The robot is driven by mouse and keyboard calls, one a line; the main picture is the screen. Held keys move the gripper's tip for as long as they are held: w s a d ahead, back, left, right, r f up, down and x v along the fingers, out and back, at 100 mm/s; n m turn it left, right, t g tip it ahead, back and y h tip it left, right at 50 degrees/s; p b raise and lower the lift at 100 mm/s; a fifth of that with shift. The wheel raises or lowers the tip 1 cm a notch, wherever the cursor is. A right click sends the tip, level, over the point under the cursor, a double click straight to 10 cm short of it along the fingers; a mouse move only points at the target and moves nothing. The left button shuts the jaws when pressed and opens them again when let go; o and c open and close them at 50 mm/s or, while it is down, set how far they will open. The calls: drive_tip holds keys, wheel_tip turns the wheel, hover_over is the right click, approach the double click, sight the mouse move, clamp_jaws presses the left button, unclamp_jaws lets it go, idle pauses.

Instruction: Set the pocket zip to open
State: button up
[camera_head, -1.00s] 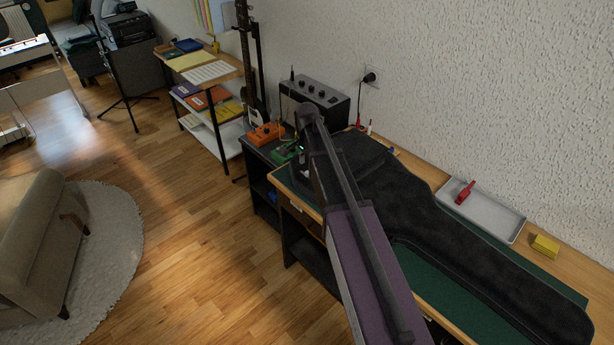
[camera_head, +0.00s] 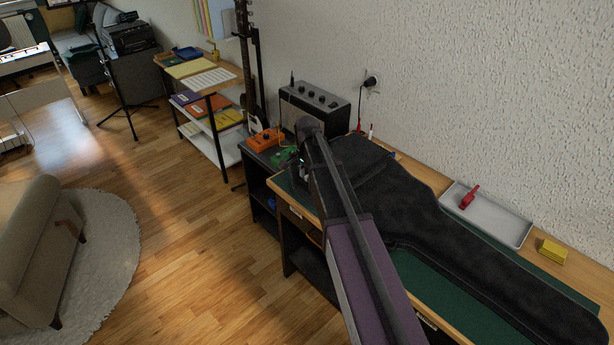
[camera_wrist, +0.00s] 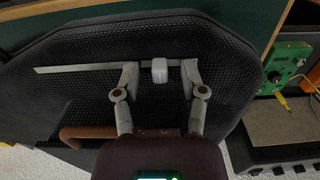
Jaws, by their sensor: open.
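A black gig bag (camera_head: 440,215) lies on the green-topped workbench. In the wrist view its dark textured face (camera_wrist: 230,80) fills most of the picture. A pale straight zip strip (camera_wrist: 80,68) runs across it, with a small whitish zip pull (camera_wrist: 159,70) near the strip's right end. My gripper (camera_wrist: 159,67) is open, one finger on each side of the pull, with gaps visible on both sides. I cannot tell how far the fingertips are from the bag's face. In the head view my arm hides most of the gripper and the pocket.
A brown handle (camera_wrist: 85,132) is on the bag, left of my gripper. A green pedal (camera_wrist: 287,65) with a yellow cable stands to the right. A grey tray (camera_head: 490,222) with a red tool and a yellow block (camera_head: 552,252) lie behind the bag, near the wall.

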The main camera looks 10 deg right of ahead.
clamp_jaws()
drive_tip(key=s+d, duration=0.2)
drive_tip(key=s, duration=0.1)
drive_tip(key=s+d, duration=0.2)
drive_tip(key=s, duration=0.2)
drive_tip(key=s+d, duration=0.2)
drive_tip(key=s, duration=0.2)
drive_tip(key=shift+s, duration=0.2)
unclamp_jaws()
drive_tip(key=shift+s+d, duration=0.1)
drive_tip(key=shift+w, duration=0.2)
